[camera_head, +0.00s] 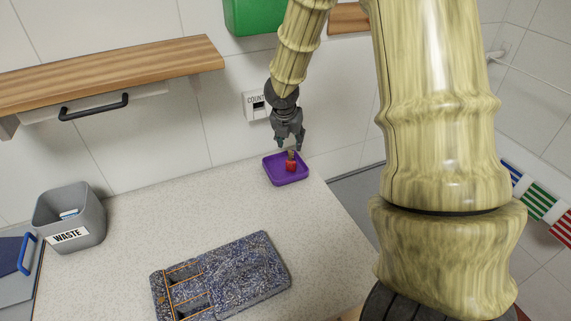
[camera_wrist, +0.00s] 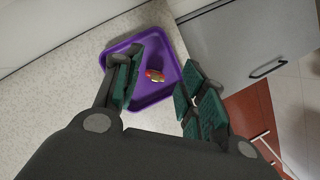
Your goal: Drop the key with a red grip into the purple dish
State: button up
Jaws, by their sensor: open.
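The key with a red grip (camera_head: 291,165) lies inside the purple dish (camera_head: 273,180), near its middle. In the wrist view the key (camera_wrist: 155,76) shows its red grip and a brassy part, with the purple dish (camera_wrist: 152,99) around it. My gripper (camera_head: 289,147) is open and empty just above the dish. In the wrist view its two fingers (camera_wrist: 156,88) stand apart on either side of the key, with a clear gap around it. The left finger hides part of the dish.
The dish stands near the counter's (camera_head: 225,215) back right edge, by the wall. A speckled stone washboard (camera_head: 245,270) lies at the front. A grey waste bin (camera_head: 85,215) stands at the left. A wooden shelf (camera_head: 110,75) and a green box (camera_head: 250,15) are above.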

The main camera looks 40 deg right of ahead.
jog(key=v, duration=1.1)
dwell(0.4)
